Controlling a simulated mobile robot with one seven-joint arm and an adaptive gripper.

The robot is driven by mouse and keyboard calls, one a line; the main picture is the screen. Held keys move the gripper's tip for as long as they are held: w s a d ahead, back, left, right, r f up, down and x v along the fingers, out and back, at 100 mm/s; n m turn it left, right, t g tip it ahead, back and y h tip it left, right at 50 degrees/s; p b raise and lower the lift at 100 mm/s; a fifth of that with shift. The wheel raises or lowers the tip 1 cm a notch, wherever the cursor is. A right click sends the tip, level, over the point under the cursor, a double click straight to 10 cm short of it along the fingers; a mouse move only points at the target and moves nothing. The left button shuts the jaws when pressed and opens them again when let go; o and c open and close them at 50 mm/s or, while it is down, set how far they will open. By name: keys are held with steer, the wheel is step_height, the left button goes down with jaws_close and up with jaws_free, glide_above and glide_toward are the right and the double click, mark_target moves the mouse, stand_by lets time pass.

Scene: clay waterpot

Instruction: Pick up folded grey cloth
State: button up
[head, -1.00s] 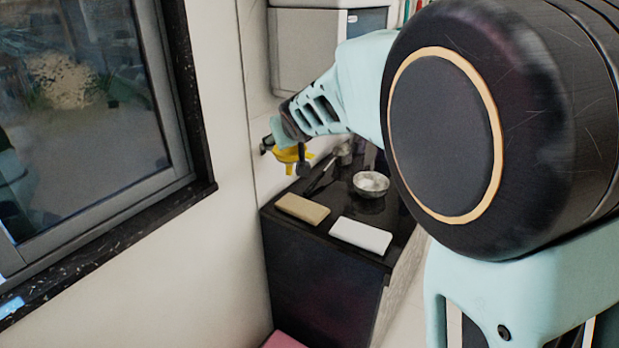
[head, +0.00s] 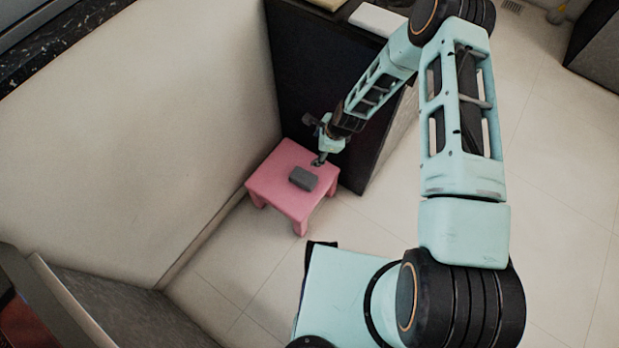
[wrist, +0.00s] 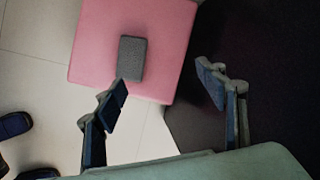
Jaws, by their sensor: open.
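The folded grey cloth (head: 303,178) is a small dark grey block lying on top of a pink stool (head: 270,178). In the wrist view the cloth (wrist: 132,59) lies on the pink stool top (wrist: 172,30), beyond the fingertips and a little left of the middle between them. My gripper (head: 319,160) is just behind and to the right of the cloth in the head view. In the wrist view my gripper (wrist: 163,90) has its two fingers wide apart with nothing between them. No contact with the cloth shows.
A dark cabinet (head: 322,85) stands right behind the stool, close to my gripper. A pale wall (head: 150,120) runs along the left. Tiled floor (head: 245,250) is open in front of the stool. In the wrist view, dark blue shapes (wrist: 14,125) show at the lower left.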

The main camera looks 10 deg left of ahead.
mark_target(305, 177)
steer(key=s+f+m, duration=0.1)
steer(key=f, duration=0.1)
steer(key=s+f+m, duration=0.1)
steer(key=f+m, duration=0.1)
steer(key=s+f+m+b, duration=0.1)
steer(key=f, duration=0.1)
steer(key=shift+s+d+f+m+g+y, duration=0.2)
steer(key=shift+s+d+m+g+y, duration=0.1)
steer(key=shift+s+d+m+g, duration=0.1)
steer(key=b+x, duration=0.1)
steer(key=x, duration=0.3)
steer(key=shift+s+a+f, duration=0.1)
steer(key=shift+s+f, duration=0.05)
steer(key=shift+f, duration=0.2)
steer(key=shift+s+a+b+x, duration=0.1)
steer(key=shift+b+x, duration=0.35)
steer(key=shift+x, duration=0.6)
steer(key=shift+s+a+b+x, duration=0.15)
steer(key=shift+b+x, duration=0.25)
steer(key=shift+x, duration=0.6)
steer(key=shift+s+a+b+x, duration=0.1)
steer(key=shift+b+x, duration=0.35)
steer(key=shift+x, duration=0.6)
steer(key=shift+w+f+b, duration=0.1)
steer(key=shift+f+b, duration=0.1)
steer(key=shift+b, duration=0.15)
steer(key=c, duration=1.2)
steer(key=shift+c, duration=0.2)
steer(key=shift+r, duration=0.1)
